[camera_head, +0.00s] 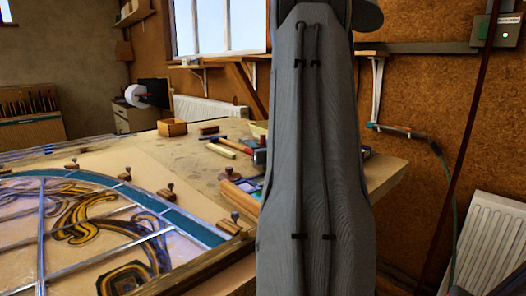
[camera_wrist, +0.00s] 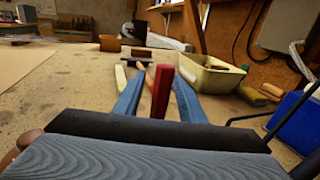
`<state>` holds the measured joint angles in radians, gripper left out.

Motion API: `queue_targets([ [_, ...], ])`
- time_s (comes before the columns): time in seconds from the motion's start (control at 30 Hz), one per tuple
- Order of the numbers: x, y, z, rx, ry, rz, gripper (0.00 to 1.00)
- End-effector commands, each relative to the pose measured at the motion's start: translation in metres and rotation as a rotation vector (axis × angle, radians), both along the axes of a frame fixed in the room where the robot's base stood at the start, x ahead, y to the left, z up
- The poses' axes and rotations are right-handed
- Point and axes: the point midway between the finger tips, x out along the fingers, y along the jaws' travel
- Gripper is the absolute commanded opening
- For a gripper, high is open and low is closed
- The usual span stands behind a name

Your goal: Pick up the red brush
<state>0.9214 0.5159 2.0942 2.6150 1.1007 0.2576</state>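A red, handle-like piece (camera_wrist: 161,88), which I take to be the red brush, shows in the wrist view between the two blue fingers of my gripper (camera_wrist: 157,98). The fingers are spread, with a gap on the left side; on the right the finger lies close to the red piece, and I cannot tell whether they touch. Its lower end is hidden behind the dark gripper body, and no bristles show. In the head view a small red patch (camera_head: 260,157) shows on the bench beside my arm, which hides most of that area and my gripper.
On the bench (camera_head: 190,150) are a wooden box (camera_head: 172,128), a small brown block (camera_head: 209,129) and a pale bar (camera_head: 220,150). The wrist view shows a cream tray (camera_wrist: 208,73) and a blue bin (camera_wrist: 300,125) at right. A leaded panel (camera_head: 90,240) lies front left.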

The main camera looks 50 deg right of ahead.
Motion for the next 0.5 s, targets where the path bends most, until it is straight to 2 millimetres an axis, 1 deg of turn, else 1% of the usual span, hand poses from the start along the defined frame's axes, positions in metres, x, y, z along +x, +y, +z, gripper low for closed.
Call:
queue_targets([
  [0.1,0.0046,-0.0025,-0.0001,0.0,0.0,-0.001,0.37],
  [0.27,0.0046,-0.0025,-0.0003,0.0,0.0,-0.001,0.37],
  [0.3,0.0046,-0.0024,-0.0003,0.0,0.0,-0.001,0.35],
  [0.47,0.0044,-0.0023,-0.0002,0.0,0.0,0.0,0.08],
  [0.5,0.0045,-0.0022,-0.0003,0.0,0.0,0.0,0.02],
])
